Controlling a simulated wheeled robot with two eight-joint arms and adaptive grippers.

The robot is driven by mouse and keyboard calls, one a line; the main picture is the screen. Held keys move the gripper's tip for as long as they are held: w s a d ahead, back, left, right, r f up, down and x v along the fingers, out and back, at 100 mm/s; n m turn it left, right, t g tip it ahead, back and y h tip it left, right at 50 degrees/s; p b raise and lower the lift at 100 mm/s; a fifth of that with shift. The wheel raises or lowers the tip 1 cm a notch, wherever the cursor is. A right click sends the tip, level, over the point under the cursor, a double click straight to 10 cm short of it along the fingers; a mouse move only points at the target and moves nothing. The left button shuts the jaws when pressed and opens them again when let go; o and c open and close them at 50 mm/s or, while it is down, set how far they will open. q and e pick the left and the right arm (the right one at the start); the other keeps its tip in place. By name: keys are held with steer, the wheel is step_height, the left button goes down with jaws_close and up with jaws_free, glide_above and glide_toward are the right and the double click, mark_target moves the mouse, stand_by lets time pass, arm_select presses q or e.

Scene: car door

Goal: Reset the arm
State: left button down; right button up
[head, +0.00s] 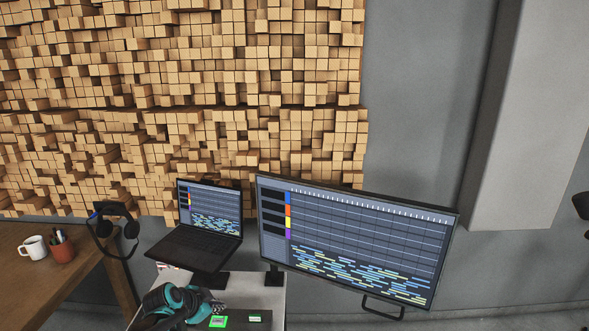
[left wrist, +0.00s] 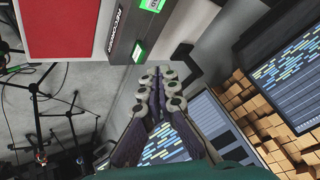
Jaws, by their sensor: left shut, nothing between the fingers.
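My left gripper (head: 212,306) is low in the head view, in front of the laptop stand and beside a dark device (head: 236,322) with green labels. In the left wrist view, the same gripper (left wrist: 160,80) points up the picture with its fingers together and nothing between them. The device (left wrist: 121,35), lettered and green-labelled, lies beyond the fingertips there; I cannot tell whether they touch it. My right gripper does not show.
A laptop (head: 205,238) and a large monitor (head: 355,245) stand just behind my left gripper. Wood blocks (head: 200,90) cover the wall.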

arm_select(q)
steer(key=s+d+r+n+y, duration=0.1)
steer(key=s+d+r+n, duration=0.15)
steer(key=s, duration=0.45)
steer(key=s+d+r+n, duration=0.2)
steer(key=s+r+n, duration=0.15)
steer(key=s, duration=0.35)
steer(key=s+d+n+y, duration=0.1)
steer(key=s+n, duration=0.4)
steer(key=s, duration=0.9)
steer(key=shift+f+g+y, duration=0.3)
steer(key=shift+f+y, duration=0.15)
steer(key=shift+y, duration=0.05)
